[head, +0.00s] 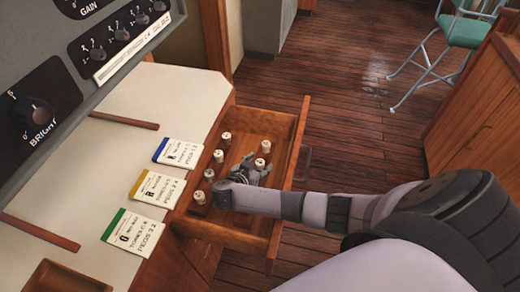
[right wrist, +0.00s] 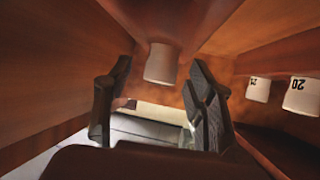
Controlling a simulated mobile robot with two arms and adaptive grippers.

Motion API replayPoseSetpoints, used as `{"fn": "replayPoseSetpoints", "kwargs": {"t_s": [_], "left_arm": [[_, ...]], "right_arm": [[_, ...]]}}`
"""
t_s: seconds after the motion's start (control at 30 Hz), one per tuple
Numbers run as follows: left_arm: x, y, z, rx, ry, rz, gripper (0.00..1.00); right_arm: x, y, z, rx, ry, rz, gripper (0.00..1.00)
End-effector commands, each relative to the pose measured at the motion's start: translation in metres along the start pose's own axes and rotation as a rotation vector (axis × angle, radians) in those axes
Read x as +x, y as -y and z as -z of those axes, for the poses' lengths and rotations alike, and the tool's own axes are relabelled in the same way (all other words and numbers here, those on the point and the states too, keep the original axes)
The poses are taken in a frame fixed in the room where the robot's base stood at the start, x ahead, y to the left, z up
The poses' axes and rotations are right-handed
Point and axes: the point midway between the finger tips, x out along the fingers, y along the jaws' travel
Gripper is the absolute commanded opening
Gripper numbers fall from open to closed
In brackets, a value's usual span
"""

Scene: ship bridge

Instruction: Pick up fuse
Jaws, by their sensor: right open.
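Several cream-white fuses stand in an open wooden drawer (head: 287,120), among them one at the back (head: 226,138), one at the right (head: 265,146) and one at the front left (head: 198,197). My right gripper (head: 254,172) is down in the drawer among them, partly hidden by its own wrist. In the right wrist view its two dark fingers are open, and one pale fuse (right wrist: 160,64) shows in the gap between them. I cannot tell whether they touch it. Two more fuses, one marked 20 (right wrist: 302,96), show at the right. My left gripper is not in view.
The drawer walls stand close around my right gripper. Blue (head: 178,152), yellow (head: 157,188) and green (head: 134,228) labelled cards lie on the pale counter (head: 75,180) at the left. A control panel (head: 60,60) overhangs it. A green chair (head: 465,32) stands far back.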

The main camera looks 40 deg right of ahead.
Motion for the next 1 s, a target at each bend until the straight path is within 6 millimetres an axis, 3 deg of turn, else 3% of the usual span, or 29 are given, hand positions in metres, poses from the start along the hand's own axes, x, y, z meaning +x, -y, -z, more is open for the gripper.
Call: {"fn": "replayPoseSetpoints", "kwargs": {"t_s": [0.13,0.87,1.0], "left_arm": [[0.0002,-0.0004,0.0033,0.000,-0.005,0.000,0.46],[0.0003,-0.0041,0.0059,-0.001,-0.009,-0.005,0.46],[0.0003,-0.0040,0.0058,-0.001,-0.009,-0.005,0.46]], "right_arm": [[-0.0002,0.0000,-0.0003,0.000,0.000,0.000,0.50],[-0.0006,-0.0001,-0.0003,-0.001,0.000,0.000,0.02],[-0.0005,-0.0001,-0.0002,-0.001,0.000,0.000,0.00]]}}
